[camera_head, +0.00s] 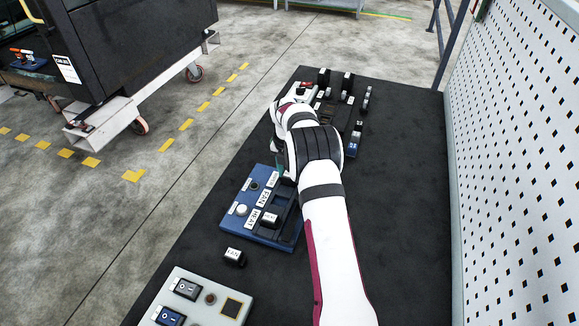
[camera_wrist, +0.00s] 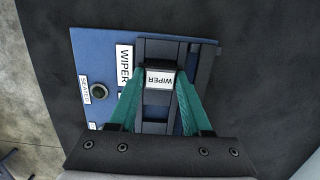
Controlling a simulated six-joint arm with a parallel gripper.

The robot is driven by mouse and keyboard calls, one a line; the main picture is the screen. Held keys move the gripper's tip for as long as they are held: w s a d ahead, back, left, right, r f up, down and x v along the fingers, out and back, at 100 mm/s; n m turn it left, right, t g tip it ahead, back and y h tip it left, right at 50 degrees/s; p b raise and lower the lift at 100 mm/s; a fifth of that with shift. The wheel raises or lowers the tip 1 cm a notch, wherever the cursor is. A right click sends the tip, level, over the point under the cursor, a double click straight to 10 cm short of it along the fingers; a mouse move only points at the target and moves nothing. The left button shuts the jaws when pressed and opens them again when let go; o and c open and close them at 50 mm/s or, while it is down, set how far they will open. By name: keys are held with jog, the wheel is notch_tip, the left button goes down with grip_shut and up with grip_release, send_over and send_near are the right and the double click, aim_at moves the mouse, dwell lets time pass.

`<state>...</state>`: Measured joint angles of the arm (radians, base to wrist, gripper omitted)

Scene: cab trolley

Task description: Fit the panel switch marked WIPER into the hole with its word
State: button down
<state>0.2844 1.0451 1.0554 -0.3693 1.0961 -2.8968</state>
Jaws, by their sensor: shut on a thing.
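The WIPER switch (camera_wrist: 159,83) is a dark block with a white face, between the green fingers of my gripper (camera_wrist: 160,76) in the wrist view. Its word appears upside down there. My gripper is shut on it, over the dark switch frame (camera_wrist: 176,50) of the blue panel (camera_wrist: 95,45). The panel's WIPER label (camera_wrist: 125,65) reads sideways, left of the switch. I cannot tell whether the switch is in the hole or above it. In the head view my arm hides the switch and most of the gripper at the far end of the blue panel (camera_head: 231,226).
A HEAT switch (camera_head: 269,219) sits in the panel frame by the HEAT label. A FAN switch (camera_head: 234,256) lies loose on the black table (camera_head: 400,200). A grey switch box (camera_head: 205,290) stands near. Several switches and boxes stand at the far end. A pegboard (camera_head: 520,150) borders the right.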

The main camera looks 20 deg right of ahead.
jog(key=shift+f, duration=0.35)
dwell(0.6)
dwell(0.3)
jog(key=shift+c, duration=1.3)
grip_release()
jog(key=shift+r, duration=0.1)
